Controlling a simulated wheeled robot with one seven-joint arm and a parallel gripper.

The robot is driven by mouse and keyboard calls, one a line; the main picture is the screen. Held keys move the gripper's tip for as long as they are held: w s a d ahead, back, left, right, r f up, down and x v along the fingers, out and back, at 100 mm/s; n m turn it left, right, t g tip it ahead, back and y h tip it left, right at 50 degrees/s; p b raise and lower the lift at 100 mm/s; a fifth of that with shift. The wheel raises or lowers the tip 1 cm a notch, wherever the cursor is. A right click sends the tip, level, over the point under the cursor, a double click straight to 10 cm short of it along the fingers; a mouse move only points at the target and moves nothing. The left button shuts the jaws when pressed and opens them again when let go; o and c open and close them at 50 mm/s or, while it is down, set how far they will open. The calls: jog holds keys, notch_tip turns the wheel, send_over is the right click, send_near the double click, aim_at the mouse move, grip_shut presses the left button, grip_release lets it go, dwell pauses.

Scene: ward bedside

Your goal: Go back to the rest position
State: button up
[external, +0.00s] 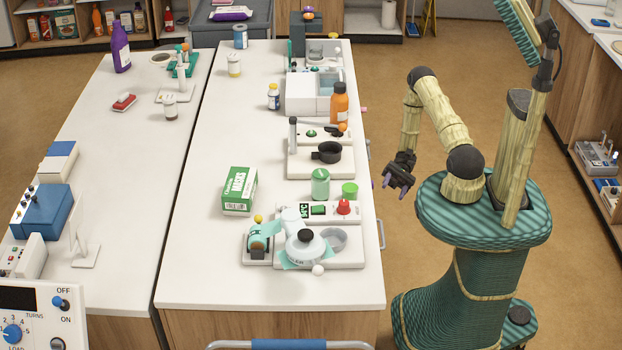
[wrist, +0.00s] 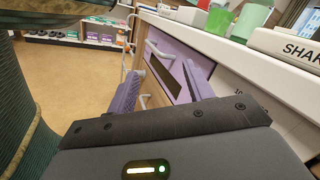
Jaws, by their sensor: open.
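My gripper (external: 399,177) hangs just off the right edge of the white bench (external: 200,268) in the external view, with my arm folded close to my column. In the wrist view the two purple fingers of my gripper (wrist: 163,88) stand apart with nothing between them. Beyond them are the drawer fronts of the bench with pale handles (wrist: 158,50). No object is held.
Open floor (external: 395,260) lies between bench and base.

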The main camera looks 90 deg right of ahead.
jog(key=w+a+r+n+g+h+p, duration=0.1)
jog(key=w+a+r+n+h+p, duration=0.2)
jog(key=r, duration=1.1)
jog(key=w+a+r+n+g+h+p, duration=0.1)
jog(key=w+a+r+n+h+p, duration=0.2)
jog(key=r+p, duration=1)
jog(key=w+a+r+n+g+h+p, duration=0.2)
jog(key=w+a+r+n+h+p, duration=0.2)
jog(key=a+r+n+h+p, duration=0.4)
notch_tip(320, 180, up, 8)
jog(key=n+h+p, duration=0.1)
jog(key=n+h, duration=0.1)
jog(key=h, duration=0.2)
jog(key=shift+a, duration=0.3)
jog(key=shift+w+f, duration=0.1)
jog(key=shift+w, duration=0.05)
